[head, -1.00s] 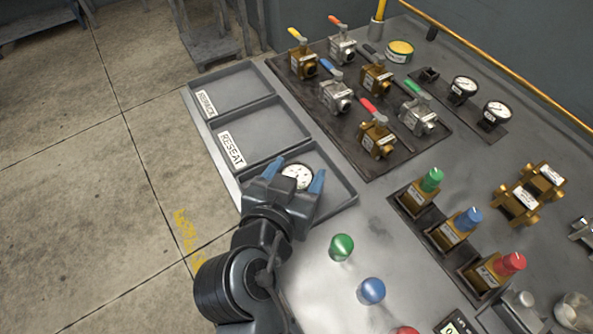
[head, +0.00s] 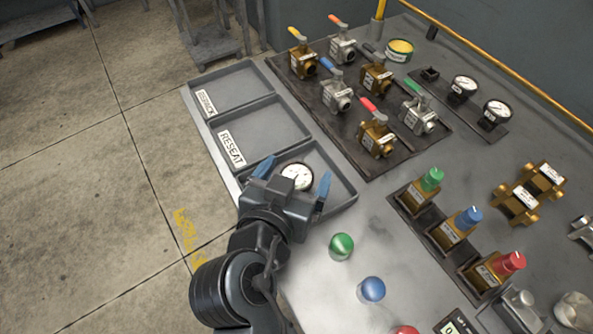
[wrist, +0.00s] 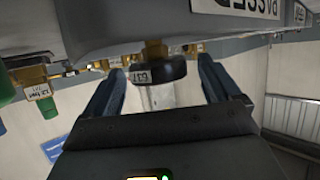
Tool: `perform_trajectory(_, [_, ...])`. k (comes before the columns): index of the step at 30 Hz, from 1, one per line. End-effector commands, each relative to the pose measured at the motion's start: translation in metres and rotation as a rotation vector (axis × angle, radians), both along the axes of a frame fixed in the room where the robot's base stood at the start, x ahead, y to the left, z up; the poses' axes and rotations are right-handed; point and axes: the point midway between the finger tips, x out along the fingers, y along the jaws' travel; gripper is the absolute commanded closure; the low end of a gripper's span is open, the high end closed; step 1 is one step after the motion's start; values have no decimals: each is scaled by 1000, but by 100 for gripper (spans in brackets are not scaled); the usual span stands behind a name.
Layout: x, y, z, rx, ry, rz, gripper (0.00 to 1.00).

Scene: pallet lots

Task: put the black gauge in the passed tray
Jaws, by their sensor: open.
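The black gauge (head: 297,176), with a white round dial, stands in the nearest of three grey trays, the passed tray (head: 345,205). In the wrist view, which is upside down, the gauge (wrist: 158,72) shows its black body and a brass stem that goes behind the tray wall. The PASSED label (wrist: 245,5) is on that wall; my gripper hides it in the head view. My gripper (head: 293,177) is open, its blue fingertips on either side of the gauge with gaps. I cannot tell whether the stem touches the tray floor.
The reseat tray (head: 285,124) and the far tray (head: 263,82) are empty. A dark mat (head: 330,128) with several valves lies to the right. Two more gauges (head: 463,87) stand at the back right. Green (head: 341,246) and blue (head: 371,290) knobs stand near my arm.

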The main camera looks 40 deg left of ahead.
Motion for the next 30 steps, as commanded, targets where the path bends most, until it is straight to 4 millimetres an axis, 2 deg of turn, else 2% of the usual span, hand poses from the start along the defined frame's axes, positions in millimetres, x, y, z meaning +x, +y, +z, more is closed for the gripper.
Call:
perform_trajectory(9, [-57, -18, 22, 1, 1, 3, 10])
perform_trajectory(15, [-86, -27, 36, 0, 1, 2, 10])
perform_trajectory(21, [-99, -32, 41, -1, 1, 1, 10])
perform_trajectory(30, [-100, -33, 42, -1, 2, 0, 10])
